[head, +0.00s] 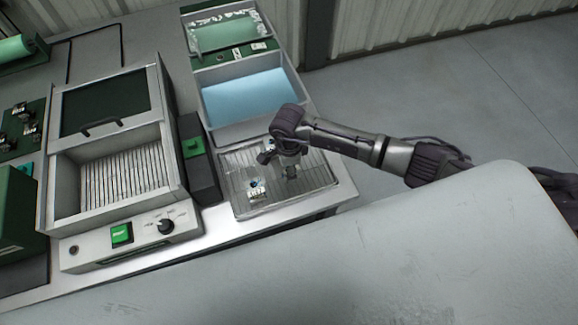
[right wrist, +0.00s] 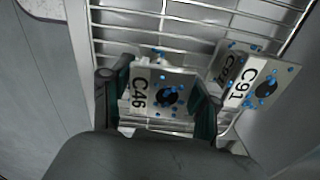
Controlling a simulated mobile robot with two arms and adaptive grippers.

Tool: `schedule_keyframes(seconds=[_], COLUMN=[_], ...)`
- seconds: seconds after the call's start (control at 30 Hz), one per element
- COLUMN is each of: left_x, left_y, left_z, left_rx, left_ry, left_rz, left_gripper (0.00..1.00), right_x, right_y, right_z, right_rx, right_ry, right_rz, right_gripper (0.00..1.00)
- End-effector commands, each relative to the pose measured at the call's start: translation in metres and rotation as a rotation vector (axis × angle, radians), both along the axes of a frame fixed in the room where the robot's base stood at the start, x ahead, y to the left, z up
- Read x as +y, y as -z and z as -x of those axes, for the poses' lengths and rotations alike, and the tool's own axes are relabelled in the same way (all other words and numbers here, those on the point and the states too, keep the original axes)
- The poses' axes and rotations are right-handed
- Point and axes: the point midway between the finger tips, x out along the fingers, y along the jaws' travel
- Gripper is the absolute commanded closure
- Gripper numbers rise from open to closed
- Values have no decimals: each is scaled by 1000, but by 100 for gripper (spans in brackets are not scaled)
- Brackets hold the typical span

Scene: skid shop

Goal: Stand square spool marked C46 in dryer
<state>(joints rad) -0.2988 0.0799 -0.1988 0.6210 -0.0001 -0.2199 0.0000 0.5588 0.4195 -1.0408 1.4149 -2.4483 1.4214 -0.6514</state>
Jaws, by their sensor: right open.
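The square spool marked C46 (right wrist: 172,93) is grey with a dark round centre and blue droplets. In the right wrist view it sits over a wire rack (right wrist: 185,22), between the two fingers of my right gripper (right wrist: 158,104). The fingers are open, one on each side; contact is unclear. In the head view my right gripper (head: 279,154) is low over the wire rack (head: 238,178), and the C46 label is unreadable there. The apparent dryer (head: 72,182) is a metal box with a slatted floor, its dark-windowed lid raised. My left gripper is out of view.
A spool marked C91 (right wrist: 255,88) stands tilted close right of C46, overlapping another labelled spool. A small wet spool (head: 257,188) shows on the rack. A blue-liquid tank (head: 296,78) stands behind. A dark block with a green top (head: 194,147) lies between dryer and rack.

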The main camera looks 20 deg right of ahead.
Motion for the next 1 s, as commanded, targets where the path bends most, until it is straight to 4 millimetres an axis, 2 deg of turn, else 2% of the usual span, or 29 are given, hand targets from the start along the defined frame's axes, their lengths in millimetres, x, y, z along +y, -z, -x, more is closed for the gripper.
schedule_keyframes(seconds=[0.2, 0.5, 0.53, 0.57, 0.83, 1.0], left_x=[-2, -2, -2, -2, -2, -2], left_y=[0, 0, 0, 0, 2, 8], left_z=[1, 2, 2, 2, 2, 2], left_rx=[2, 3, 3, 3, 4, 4], left_ry=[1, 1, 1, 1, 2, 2], left_rz=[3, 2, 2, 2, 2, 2], left_gripper=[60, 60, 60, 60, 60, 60], right_x=[0, 0, 0, 0, 0, 0], right_y=[1, 1, 0, 0, -3, -19], right_z=[0, 0, -1, -1, -1, -2], right_rx=[-1, -1, -1, -1, -2, -5], right_ry=[0, 0, 0, 0, 0, -1], right_rz=[-1, -1, -1, -1, -2, -1], right_gripper=[40, 90, 92, 98, 99, 99])
